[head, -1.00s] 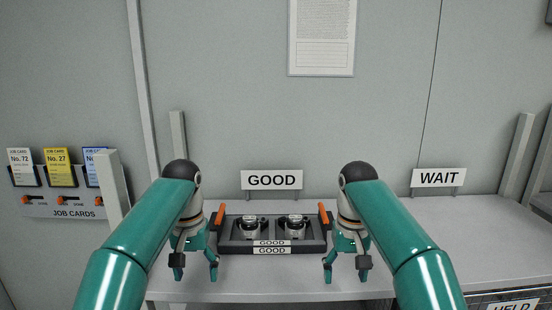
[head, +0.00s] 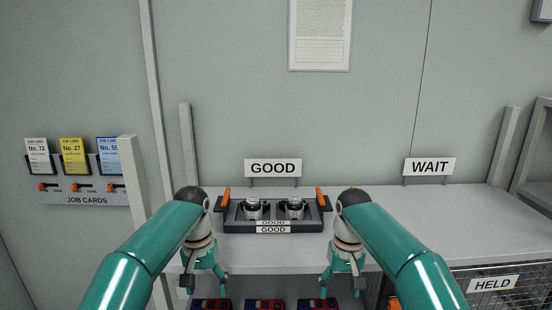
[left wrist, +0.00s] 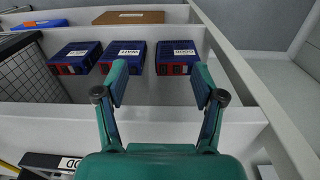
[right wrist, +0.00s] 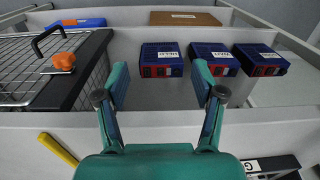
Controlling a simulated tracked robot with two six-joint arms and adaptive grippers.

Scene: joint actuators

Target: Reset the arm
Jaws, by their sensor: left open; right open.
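A dark tray with orange handles and GOOD labels (head: 232,226) sits on the grey bench in the head view. Two silver and black actuators, the left one (head: 253,210) and the right one (head: 295,209), stand in it side by side. My left gripper (head: 204,287) is open and empty, by the bench's front edge, left of and nearer than the tray. It also shows in the left wrist view (left wrist: 160,86). My right gripper (head: 340,287) is open and empty at the right, likewise clear of the tray. It also shows in the right wrist view (right wrist: 160,86).
A GOOD sign (head: 273,167) stands behind the tray and a WAIT sign (head: 430,166) further right. Several blue and red boxes (left wrist: 180,57) sit below the bench. A wire crate labelled HELD (head: 493,283) is at lower right. Job cards (head: 73,155) hang at left.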

